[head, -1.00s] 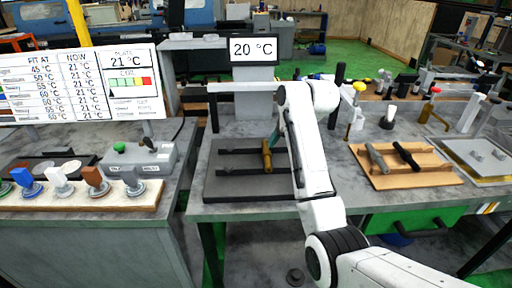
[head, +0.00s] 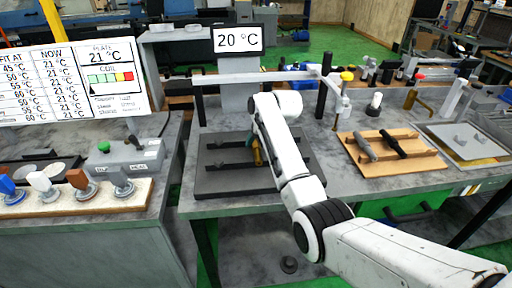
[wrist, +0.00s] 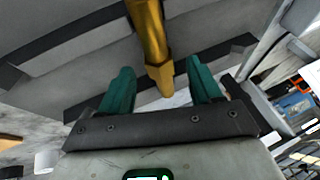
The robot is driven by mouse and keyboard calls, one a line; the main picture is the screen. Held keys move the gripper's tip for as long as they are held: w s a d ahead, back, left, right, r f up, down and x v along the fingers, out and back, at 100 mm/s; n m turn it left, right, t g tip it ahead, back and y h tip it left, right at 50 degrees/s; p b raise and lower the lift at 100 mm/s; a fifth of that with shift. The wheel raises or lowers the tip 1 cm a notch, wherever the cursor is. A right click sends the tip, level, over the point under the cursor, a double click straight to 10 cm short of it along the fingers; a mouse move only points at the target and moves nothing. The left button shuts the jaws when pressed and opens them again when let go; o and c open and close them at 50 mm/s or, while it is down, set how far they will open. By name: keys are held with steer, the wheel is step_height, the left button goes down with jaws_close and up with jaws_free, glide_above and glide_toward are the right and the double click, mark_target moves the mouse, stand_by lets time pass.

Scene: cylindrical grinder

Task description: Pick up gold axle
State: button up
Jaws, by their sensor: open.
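The gold axle (wrist: 150,45) lies across dark rails on the dark grey tray (head: 215,184) under the 20 °C display. In the wrist view its stepped end points down between my gripper's two green fingers. My gripper (wrist: 158,90) is open, with a visible gap on each side of the axle, and is not closed on it. In the head view my arm hides most of the axle; only a small gold part (head: 257,156) shows beside the arm.
A wooden board (head: 400,168) with a grey and a black axle lies to the right. A bench with a control box (head: 131,158) and several coloured knobs stands to the left. A post and crossbar (head: 322,85) rise behind the tray.

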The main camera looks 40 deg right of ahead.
steer(key=shift+x, duration=1)
steer(key=shift+c, duration=0.4)
jaws_close()
steer(key=shift+r, duration=0.1)
